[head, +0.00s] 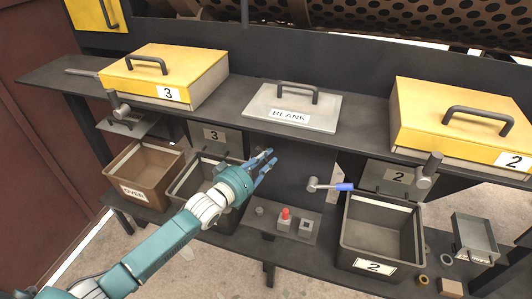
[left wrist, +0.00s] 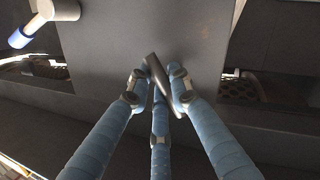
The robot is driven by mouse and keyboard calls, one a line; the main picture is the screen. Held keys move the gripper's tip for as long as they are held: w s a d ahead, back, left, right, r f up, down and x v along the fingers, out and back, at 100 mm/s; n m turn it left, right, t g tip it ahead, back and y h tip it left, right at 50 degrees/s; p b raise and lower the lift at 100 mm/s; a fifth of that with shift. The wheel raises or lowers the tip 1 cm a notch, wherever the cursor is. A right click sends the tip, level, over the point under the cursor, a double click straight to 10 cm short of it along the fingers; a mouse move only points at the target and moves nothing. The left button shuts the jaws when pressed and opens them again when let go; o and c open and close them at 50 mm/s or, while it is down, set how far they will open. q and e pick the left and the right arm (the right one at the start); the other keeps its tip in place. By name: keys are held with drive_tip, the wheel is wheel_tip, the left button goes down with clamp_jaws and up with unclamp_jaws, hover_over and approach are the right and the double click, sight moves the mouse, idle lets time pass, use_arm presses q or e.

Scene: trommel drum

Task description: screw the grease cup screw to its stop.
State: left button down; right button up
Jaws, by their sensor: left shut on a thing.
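The grease cup screw (left wrist: 160,78) shows in the left wrist view as a dark grey, flat bar, tilted in the picture, in front of a grey panel. My left gripper (left wrist: 158,88) is shut on it, with two blue fingers at its sides and a third below. In the head view my left gripper (head: 268,165) reaches the dark front panel below the blank cover plate. There the fingers hide the screw. How far it is screwed in cannot be told. My right gripper is in neither view.
A lever with a blue grip (head: 343,187) sticks out to the right of my left gripper. A small plate with a red button (head: 286,213) lies below. Open bins 3 (head: 176,188) and 2 (head: 385,259) stand at either side. The blank cover plate (head: 262,104) lies above.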

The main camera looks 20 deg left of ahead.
use_arm(q)
drive_tip(key=m+g+y+p, duration=0.1)
drive_tip(key=m+p, duration=0.2)
drive_tip(key=shift+a+m, duration=0.1)
drive_tip(key=shift+m, duration=0.2)
drive_tip(key=shift+f+m+y+p, duration=0.2)
drive_tip(key=shift+m+y+p, duration=0.45)
drive_tip(key=shift+m, duration=0.45)
drive_tip(key=shift+a+m+y+p, duration=0.1)
drive_tip(key=shift+m+y+p, duration=0.3)
drive_tip(key=shift+m, duration=0.3)
drive_tip(key=shift+f+m+y, duration=0.1)
drive_tip(key=shift+m+y, duration=0.25)
drive_tip(key=shift+m, duration=0.35)
drive_tip(key=shift+a+m+y, duration=0.15)
drive_tip(key=shift+m+y, duration=0.35)
drive_tip(key=shift+m, duration=0.4)
drive_tip(key=m+y+b, duration=0.1)
drive_tip(key=m, duration=0.2)
drive_tip(key=shift+a+m+y, duration=0.15)
drive_tip(key=shift+m+y, duration=0.15)
drive_tip(key=shift+y, duration=0.1)
drive_tip(key=shift+b, duration=0.3)
